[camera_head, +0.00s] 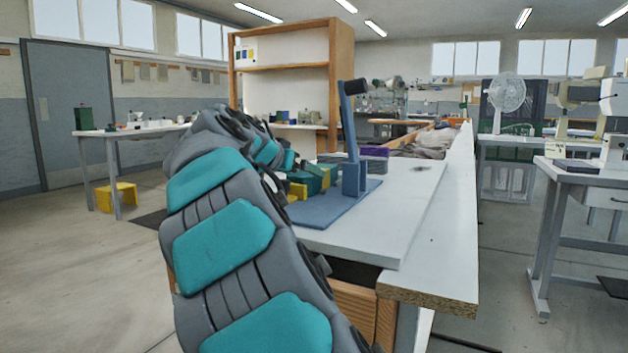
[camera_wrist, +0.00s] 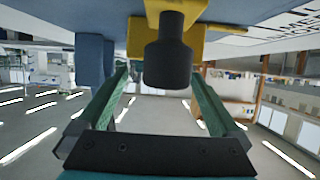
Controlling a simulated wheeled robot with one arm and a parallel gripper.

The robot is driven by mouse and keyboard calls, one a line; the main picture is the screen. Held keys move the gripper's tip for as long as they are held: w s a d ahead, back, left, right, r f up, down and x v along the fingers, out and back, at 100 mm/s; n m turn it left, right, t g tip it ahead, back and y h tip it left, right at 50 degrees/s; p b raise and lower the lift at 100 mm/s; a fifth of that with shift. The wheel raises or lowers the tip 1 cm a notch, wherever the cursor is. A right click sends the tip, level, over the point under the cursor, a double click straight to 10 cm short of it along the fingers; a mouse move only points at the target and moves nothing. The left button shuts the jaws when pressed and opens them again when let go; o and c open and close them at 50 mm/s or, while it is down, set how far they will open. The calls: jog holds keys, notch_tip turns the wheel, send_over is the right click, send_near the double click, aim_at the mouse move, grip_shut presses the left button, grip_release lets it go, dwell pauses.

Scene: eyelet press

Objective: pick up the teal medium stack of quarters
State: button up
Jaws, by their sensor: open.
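I cannot pick out the teal medium stack of quarters for certain in either view. In the head view, a flat layered grey-green stack (camera_head: 331,158) lies on the table behind the green and yellow parts; its size and colour are unclear. My gripper (camera_wrist: 160,78) is open in the wrist view, with its two green fingers spread apart. A dark cylinder (camera_wrist: 168,60) under a yellow bracket (camera_wrist: 215,42) shows between and beyond the fingers. No stack shows between them. In the head view my arm hides much of the table's left side.
A blue press (camera_head: 354,178) with an upright lever stands on a blue base plate (camera_head: 335,210) on the white table (camera_head: 400,215). A purple box (camera_head: 374,152) lies behind it. The table's right front is clear. A wooden shelf (camera_head: 334,80) stands behind.

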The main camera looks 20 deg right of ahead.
jog(key=x, duration=0.5)
jog(key=shift+w+r, duration=0.15)
jog(key=shift+r, duration=0.2)
grip_shut()
dwell(0.4)
jog(key=shift+r, duration=0.15)
